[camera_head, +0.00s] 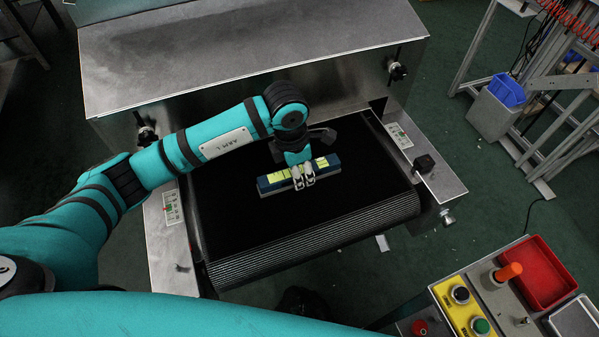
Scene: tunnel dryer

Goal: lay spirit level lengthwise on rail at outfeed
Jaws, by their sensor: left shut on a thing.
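A blue spirit level (267,186) with yellow-green vials shows over the middle of the black belt at the dryer's outfeed. My left gripper (303,183) is shut on the middle of the level, reaching down from above. The level lies roughly across the belt, its right end a little farther away. I cannot tell whether it touches the belt. Metal rails flank the belt: the left rail (168,245) and the right rail (428,170), each with a small label plate. My right gripper is not in view.
The steel dryer hood (250,50) stands behind the belt (340,205). A black knob sits on the right rail. At the lower right, a control panel (465,310) has buttons, an orange-handled tool and a red tray (530,275). A grey bin (492,112) stands at the right.

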